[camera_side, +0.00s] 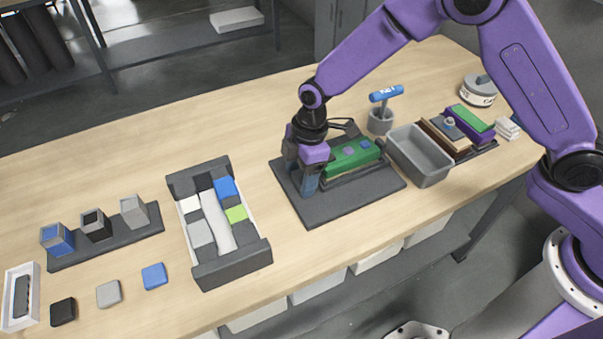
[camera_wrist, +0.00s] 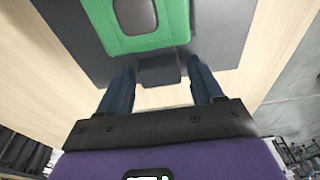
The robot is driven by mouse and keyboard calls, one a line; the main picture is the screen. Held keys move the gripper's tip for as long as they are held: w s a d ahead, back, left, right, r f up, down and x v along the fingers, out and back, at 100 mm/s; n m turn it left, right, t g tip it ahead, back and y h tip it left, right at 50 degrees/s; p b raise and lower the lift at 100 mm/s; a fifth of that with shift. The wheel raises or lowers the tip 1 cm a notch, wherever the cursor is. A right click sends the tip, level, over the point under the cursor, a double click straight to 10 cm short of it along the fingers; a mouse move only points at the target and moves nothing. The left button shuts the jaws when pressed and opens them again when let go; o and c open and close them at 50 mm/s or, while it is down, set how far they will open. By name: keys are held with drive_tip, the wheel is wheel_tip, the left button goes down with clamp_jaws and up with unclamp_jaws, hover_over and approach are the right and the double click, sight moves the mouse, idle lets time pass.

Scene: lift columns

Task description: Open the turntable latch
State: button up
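A green piece (camera_side: 351,156) with a raised pad on top sits on a dark base plate (camera_side: 345,207). In the wrist view the green piece (camera_wrist: 165,12) has a dark rounded pad at its middle. A small dark grey block (camera_wrist: 159,70) sticks out at its near edge; it may be the latch, but no label shows. My gripper (camera_side: 307,186) is low over the left part of the plate. In the wrist view my gripper (camera_wrist: 161,72) is open, its two fingers on either side of the block with gaps between. In the side view the gripper hides the block.
A grey bin (camera_side: 420,158) stands close right of the plate. A blue-handled tool (camera_side: 385,94) stands in a grey cup behind. A dark tray of coloured blocks (camera_side: 232,267) lies left. Bare tabletop separates that tray from the plate.

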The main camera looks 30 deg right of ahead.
sight(293, 189)
drive_tip(key=c, duration=0.7)
drive_tip(key=shift+a, duration=0.95)
drive_tip(key=o, duration=0.8)
drive_tip(key=shift+c, duration=0.2)
wheel_tip(293, 189, up, 7)
